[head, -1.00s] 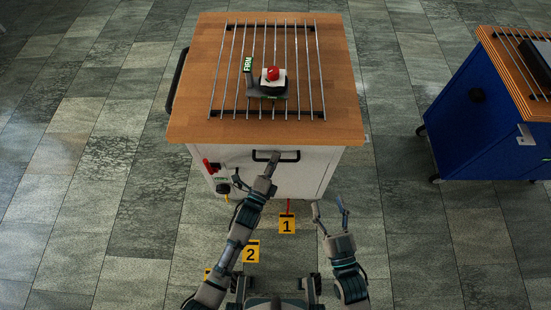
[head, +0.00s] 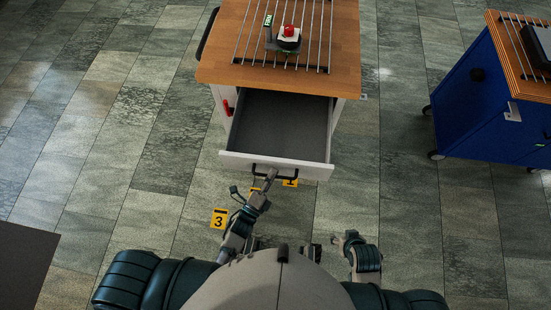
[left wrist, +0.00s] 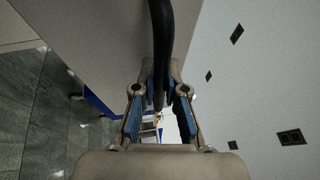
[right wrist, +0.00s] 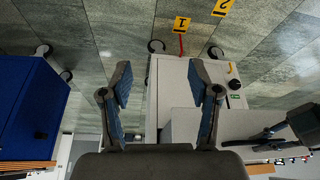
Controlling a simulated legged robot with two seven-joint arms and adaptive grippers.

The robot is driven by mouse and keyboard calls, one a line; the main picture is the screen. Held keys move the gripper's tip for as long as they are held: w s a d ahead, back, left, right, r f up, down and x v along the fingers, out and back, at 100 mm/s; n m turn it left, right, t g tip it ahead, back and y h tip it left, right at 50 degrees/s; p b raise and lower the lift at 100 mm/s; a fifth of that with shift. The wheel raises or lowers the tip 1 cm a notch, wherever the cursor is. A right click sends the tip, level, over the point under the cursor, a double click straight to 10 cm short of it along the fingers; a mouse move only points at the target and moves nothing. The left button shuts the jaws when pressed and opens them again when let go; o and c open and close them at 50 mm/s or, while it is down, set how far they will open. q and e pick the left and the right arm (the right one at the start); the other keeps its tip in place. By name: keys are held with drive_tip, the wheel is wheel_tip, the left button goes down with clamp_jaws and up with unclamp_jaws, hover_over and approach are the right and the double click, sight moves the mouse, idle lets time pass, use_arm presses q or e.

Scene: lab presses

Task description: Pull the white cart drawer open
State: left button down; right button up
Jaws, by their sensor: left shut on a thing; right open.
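The white cart (head: 218,107) has a wooden top, and its drawer (head: 275,159) stands far out toward me. The drawer's grey inside looks empty. My left gripper (head: 268,178) is shut on the black drawer handle (head: 285,171) at the drawer front. In the left wrist view the dark handle bar (left wrist: 161,45) runs between the fingers (left wrist: 160,95). My right gripper (head: 348,238) is low on the right, apart from the drawer. In the right wrist view its fingers (right wrist: 160,82) are spread and empty, with the cart (right wrist: 172,85) beyond them.
A metal rack (head: 300,48) on the wooden top (head: 346,60) bears a device with a red knob (head: 288,31). A blue cart (head: 470,115) stands at the right. Yellow numbered markers (head: 219,218) lie on the floor. A dark surface (head: 25,262) is at lower left. Floor right of the drawer is clear.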

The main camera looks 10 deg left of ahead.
use_arm(q)
drive_tip(key=s, duration=0.4)
drive_tip(key=shift+s+f+p, duration=0.15)
drive_tip(key=shift+p, duration=0.15)
drive_tip(key=shift+s+a, duration=0.1)
drive_tip(key=shift+s, duration=0.2)
drive_tip(key=shift+s+f, duration=0.1)
drive_tip(key=shift+s, duration=0.05)
use_arm(e)
drive_tip(key=s, duration=0.1)
drive_tip(key=s+g, duration=0.1)
drive_tip(key=s, duration=0.1)
drive_tip(key=shift+d+f+g, duration=0.25)
drive_tip(key=shift+f+g, duration=0.15)
use_arm(q)
drive_tip(key=c, duration=1.4)
unclamp_jaws()
drive_tip(key=shift+o, duration=1)
drive_tip(key=v, duration=1.1)
drive_tip(key=shift+s+a, duration=0.2)
drive_tip(key=shift+s, duration=0.1)
